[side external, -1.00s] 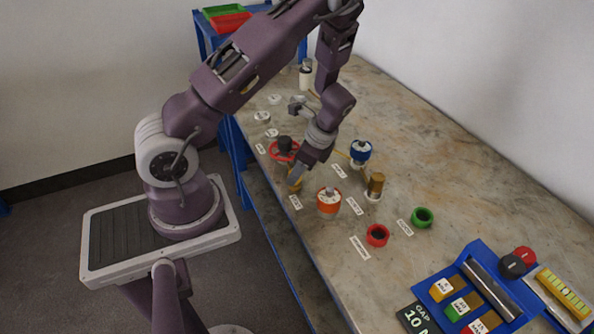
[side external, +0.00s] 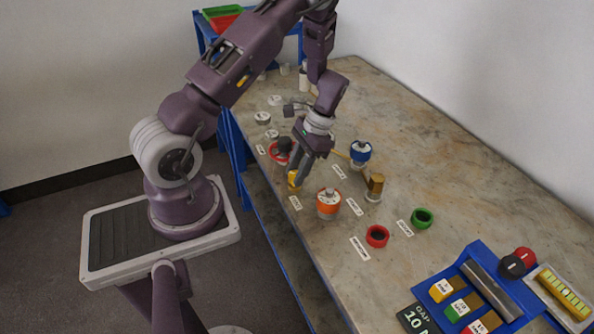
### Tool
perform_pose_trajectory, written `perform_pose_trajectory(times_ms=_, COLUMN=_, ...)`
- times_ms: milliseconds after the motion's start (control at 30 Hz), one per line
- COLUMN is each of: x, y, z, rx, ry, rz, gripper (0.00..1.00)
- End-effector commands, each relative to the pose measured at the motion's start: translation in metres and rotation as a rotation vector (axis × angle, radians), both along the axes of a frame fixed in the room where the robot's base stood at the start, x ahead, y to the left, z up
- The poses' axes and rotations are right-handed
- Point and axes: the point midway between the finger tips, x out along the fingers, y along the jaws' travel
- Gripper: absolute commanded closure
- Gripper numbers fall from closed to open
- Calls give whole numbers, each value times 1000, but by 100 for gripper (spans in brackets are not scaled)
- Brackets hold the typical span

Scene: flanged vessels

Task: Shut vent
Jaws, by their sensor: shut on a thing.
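A small yellow fitting (side external: 293,182) stands near the table's front edge, behind a small white label (side external: 295,202) whose text is too small to read with certainty. I take it to be the vent. My gripper (side external: 298,175) reaches down to it from above, with its fingers shut on its upper part. The fingers hide much of the fitting, so how far it is turned cannot be seen.
An orange-banded vessel (side external: 328,204) stands close to the right of my gripper, and a red-flanged one (side external: 279,152) close behind. A blue-topped vessel (side external: 360,152) and a brass one (side external: 375,187) stand farther right. Red (side external: 377,236) and green (side external: 422,218) rings lie nearer the blue tray (side external: 478,257).

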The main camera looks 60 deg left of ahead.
Motion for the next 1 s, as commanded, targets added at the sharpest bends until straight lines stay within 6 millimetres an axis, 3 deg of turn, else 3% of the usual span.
perform_pose_trajectory(times_ms=500, x=1, y=4, z=0, rx=0, ry=-4, rz=477, gripper=100)
perform_pose_trajectory(times_ms=1000, x=0, y=5, z=0, rx=2, ry=-5, rz=755, gripper=100)
